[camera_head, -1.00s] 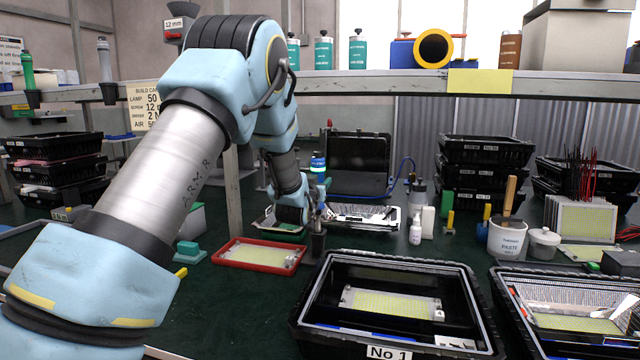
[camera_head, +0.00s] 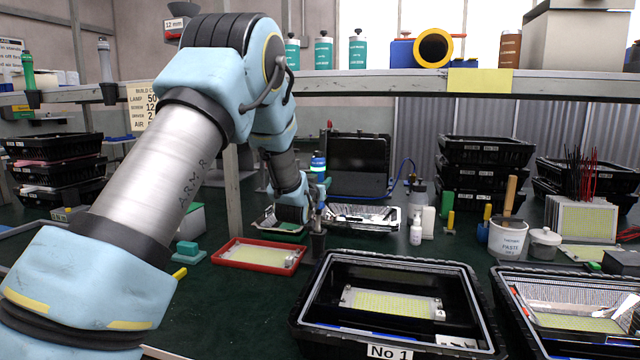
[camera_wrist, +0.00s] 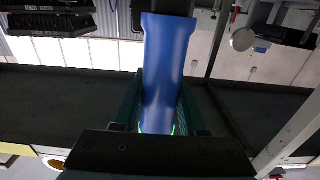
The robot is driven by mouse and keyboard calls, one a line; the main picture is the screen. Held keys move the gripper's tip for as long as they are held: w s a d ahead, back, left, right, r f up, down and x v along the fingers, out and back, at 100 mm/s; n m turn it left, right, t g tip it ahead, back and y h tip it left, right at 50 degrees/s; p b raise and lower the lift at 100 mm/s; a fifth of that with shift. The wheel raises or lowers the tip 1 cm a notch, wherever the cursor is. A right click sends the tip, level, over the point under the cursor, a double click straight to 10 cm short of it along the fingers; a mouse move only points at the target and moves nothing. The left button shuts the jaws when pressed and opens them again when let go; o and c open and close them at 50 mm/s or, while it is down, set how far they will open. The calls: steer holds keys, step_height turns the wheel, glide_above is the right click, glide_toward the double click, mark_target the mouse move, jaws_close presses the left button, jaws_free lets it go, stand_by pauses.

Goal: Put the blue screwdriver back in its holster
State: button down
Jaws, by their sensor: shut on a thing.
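The blue screwdriver's thick handle (camera_wrist: 165,65) fills the middle of the wrist view, upright in the picture. My gripper (camera_head: 318,196) is shut on it, with a green finger along each side of the handle in the wrist view. The screwdriver's shank is not visible in the wrist view.
A red tray (camera_head: 258,243) lies to the left of the holster and the black No 1 crate (camera_head: 312,318) to its front right. A white bottle (camera_head: 416,232) stands further right. Two other holsters (camera_head: 109,94) (camera_head: 33,99) hang from the shelf rail (camera_head: 400,84) at left.

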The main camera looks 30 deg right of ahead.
mark_target(320, 206)
steer(key=shift+f+b, duration=3.65)
steer(key=c, duration=0.7)
jaws_free()
steer(key=o, duration=0.3)
steer(key=b+v, duration=0.1)
steer(key=v, duration=1)
